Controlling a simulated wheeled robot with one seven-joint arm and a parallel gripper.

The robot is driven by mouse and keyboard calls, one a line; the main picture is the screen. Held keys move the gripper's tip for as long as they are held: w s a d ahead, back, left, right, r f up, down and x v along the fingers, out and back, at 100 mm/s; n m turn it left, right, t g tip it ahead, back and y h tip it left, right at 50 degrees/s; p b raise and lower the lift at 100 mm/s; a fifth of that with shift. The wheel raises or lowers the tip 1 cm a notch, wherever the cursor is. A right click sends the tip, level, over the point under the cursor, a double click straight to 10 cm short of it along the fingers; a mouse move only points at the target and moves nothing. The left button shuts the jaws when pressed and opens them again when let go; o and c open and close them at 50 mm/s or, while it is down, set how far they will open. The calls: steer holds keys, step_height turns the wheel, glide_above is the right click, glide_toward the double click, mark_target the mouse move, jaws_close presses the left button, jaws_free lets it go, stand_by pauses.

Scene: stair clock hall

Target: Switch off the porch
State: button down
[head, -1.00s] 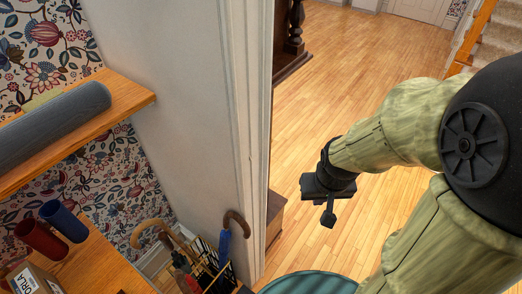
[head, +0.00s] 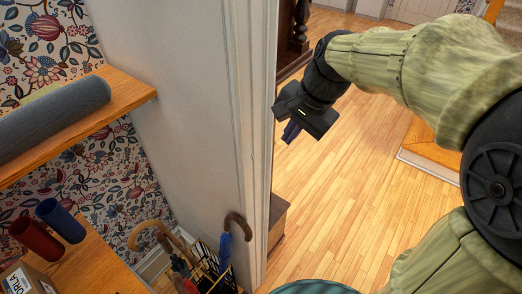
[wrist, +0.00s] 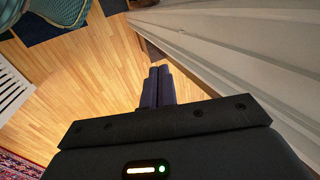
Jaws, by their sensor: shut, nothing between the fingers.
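My gripper (head: 290,132) is shut and empty. In the head view it hangs just right of the white door trim (head: 258,120), with its fingers pointing down. In the wrist view its two dark blue fingers (wrist: 157,86) lie side by side, with pale moulding to their right. A gap to the moulding shows there; I cannot tell its depth. I can make out no switch or porch label in either view.
A shelf (head: 130,98) with a grey roll (head: 55,118) is at the left. Red (head: 35,237) and blue (head: 62,221) tubes stand below. An umbrella stand (head: 222,284) is near the trim. Wooden floor (head: 345,190) lies open to the right.

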mark_target(256, 155)
steer(key=w+a+f+p, duration=0.1)
steer(key=a+f, duration=0.1)
steer(key=f, duration=0.1)
steer(key=w+a+f+p, duration=0.1)
steer(key=w+a+f, duration=0.1)
steer(key=f, duration=0.1)
steer(key=w+a+f+p, duration=0.1)
steer(key=f, duration=0.2)
steer(key=shift+w+a+f, duration=0.25)
steer(key=shift+a+f, duration=0.15)
steer(key=shift+f+b, duration=0.2)
steer(key=shift+b, duration=0.35)
steer(key=shift+w+a+r+p, duration=0.1)
steer(key=shift+r+p, duration=0.5)
steer(key=shift+r, duration=0.4)
